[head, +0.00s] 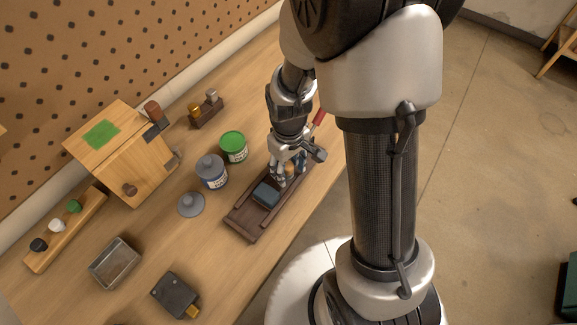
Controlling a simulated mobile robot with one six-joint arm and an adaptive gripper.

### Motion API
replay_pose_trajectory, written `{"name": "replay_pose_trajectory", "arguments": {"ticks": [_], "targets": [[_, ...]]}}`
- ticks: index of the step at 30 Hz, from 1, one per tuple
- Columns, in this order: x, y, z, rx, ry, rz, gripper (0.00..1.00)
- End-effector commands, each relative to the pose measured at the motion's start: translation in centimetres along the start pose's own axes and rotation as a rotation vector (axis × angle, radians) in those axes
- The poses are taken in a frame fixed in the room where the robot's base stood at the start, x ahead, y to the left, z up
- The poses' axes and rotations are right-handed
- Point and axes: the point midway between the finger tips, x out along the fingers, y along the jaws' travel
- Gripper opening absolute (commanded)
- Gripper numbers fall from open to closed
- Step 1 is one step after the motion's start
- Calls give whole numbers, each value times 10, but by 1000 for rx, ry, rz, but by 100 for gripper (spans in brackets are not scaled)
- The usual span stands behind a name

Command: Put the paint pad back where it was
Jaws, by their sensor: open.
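A dark blue-grey block that looks like the paint pad (266,194) lies on a long dark brown wooden tray (242,226) on the bench. My gripper (281,180) points down over the tray, just beyond the block. It is open. A small tan piece shows by its fingers; I cannot tell whether it belongs to the pad or whether the fingers touch it. The far part of the tray is partly hidden by my gripper.
A grey-lidded can (212,172), a green-topped can (233,147) and a loose grey lid (191,204) stand left of the tray. A wooden box (125,150), metal tray (115,263), knob rack (65,230) and dark block (175,294) lie farther left.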

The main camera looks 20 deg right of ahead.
Motion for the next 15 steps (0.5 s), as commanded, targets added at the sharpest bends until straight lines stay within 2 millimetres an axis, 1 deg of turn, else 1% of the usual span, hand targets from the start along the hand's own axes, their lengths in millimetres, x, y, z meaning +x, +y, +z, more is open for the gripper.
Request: {"name": "replay_pose_trajectory", "arguments": {"ticks": [5,9,12,15], "targets": [[-31,0,-1,0,5,2,46],[-64,0,-1,0,6,2,46],[-85,0,-1,0,5,2,46],[-102,0,-1,0,4,2,46]]}}
